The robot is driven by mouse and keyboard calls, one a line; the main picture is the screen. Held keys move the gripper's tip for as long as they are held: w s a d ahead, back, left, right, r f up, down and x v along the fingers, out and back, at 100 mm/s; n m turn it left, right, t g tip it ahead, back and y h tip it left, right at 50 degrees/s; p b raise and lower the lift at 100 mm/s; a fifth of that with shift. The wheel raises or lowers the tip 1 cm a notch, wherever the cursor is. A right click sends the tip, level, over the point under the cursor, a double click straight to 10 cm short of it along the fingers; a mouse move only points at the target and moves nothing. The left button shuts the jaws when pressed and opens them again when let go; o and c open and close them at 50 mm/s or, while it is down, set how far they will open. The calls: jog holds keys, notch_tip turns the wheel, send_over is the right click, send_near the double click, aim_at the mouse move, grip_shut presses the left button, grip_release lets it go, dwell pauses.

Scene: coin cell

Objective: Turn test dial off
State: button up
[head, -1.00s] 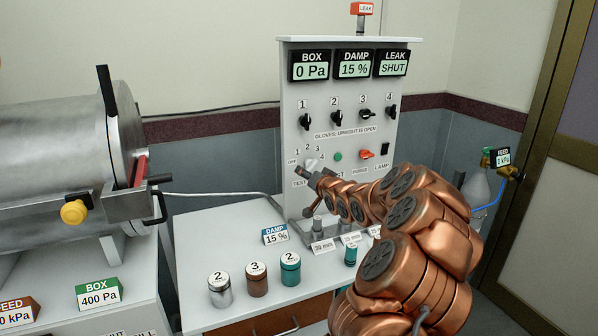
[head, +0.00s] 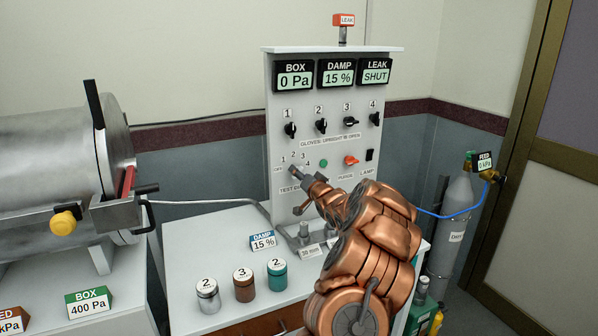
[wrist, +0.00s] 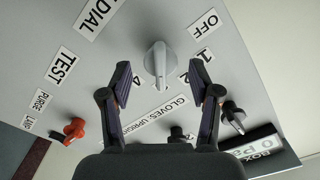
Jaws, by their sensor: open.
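The test dial (wrist: 156,62) is a pale grey knob on the panel. In the wrist view its narrow end points down, between the 2 and 4 labels, over the spot where a 3 would be. The OFF label (wrist: 203,24) is up and right of it. My gripper (wrist: 160,82) is open, with one dark finger on each side of the dial and visible gaps between. Whether the tips reach the knob's depth I cannot tell. In the head view my gripper (head: 298,173) is at the dial's place and mostly hides it.
The panel (head: 330,95) carries black numbered knobs (head: 321,126), an orange purge knob (head: 351,160), which is also beside my fingers in the wrist view (wrist: 75,130), a green button (head: 323,163) and a black lamp switch (head: 369,155). Jars (head: 243,285) stand on the bench below.

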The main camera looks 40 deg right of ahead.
jog(key=shift+x, duration=0.8)
jog(key=c, duration=1.1)
